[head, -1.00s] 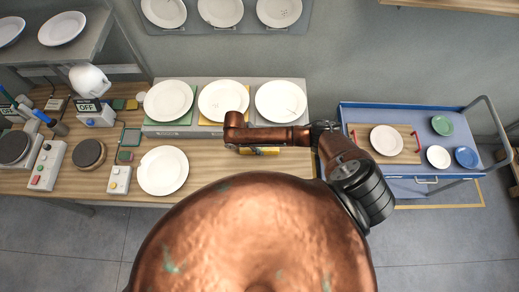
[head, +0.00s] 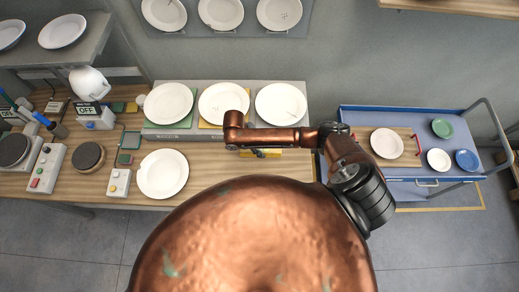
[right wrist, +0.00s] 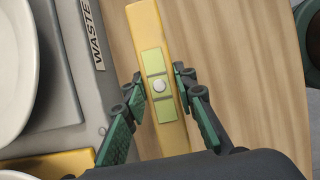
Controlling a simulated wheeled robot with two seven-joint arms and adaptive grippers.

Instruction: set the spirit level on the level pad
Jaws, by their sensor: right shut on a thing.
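The spirit level (right wrist: 146,28) is a long yellow bar with a light green middle section and a round pale spot. In the right wrist view it lies between the dark, green-padded fingers of my right gripper (right wrist: 160,78), which is shut on it. I cannot make out the level pad in either view. My left gripper is not in view.
A grey rack (head: 185,134) with several white plates stands just behind my right gripper. A white plate (head: 163,174) lies on the wooden table to the left. Switch boxes and hotplates crowd the table's left end. A blue cart (head: 370,117) with dishes stands at right.

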